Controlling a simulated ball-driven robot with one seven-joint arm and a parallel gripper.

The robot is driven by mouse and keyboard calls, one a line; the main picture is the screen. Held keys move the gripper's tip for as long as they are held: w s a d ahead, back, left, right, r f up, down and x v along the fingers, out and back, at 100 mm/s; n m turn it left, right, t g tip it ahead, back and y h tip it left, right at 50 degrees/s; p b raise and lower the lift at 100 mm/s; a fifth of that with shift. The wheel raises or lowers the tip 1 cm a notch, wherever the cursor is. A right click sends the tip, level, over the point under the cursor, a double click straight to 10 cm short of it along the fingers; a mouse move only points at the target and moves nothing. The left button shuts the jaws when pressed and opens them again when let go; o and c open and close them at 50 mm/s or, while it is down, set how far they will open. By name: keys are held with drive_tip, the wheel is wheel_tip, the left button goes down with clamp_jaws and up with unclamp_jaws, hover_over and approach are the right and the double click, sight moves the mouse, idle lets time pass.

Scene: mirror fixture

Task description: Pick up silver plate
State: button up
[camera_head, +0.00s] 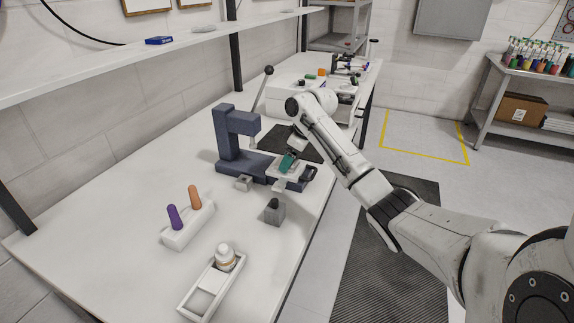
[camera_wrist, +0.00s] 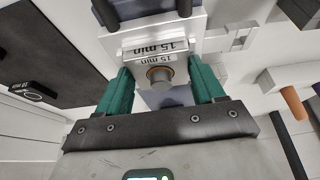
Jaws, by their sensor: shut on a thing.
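My gripper (camera_head: 287,163) is at the front of the dark blue press-like fixture (camera_head: 232,140) on the white bench. In the wrist view, its two green fingers (camera_wrist: 161,88) stand on either side of a small pale silver plate (camera_wrist: 182,72) with a round grey knob (camera_wrist: 159,76). They are shut on the plate.
A grey block with a dark knob (camera_head: 274,212) stands near the bench's front edge. A white holder with purple and orange handles (camera_head: 188,226) and a white tray with a bottle (camera_head: 200,303) are nearer. A lever (camera_head: 263,88) rises behind the fixture.

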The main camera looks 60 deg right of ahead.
drive_tip(key=c, duration=0.5)
drive_tip(key=shift+r, duration=0.1)
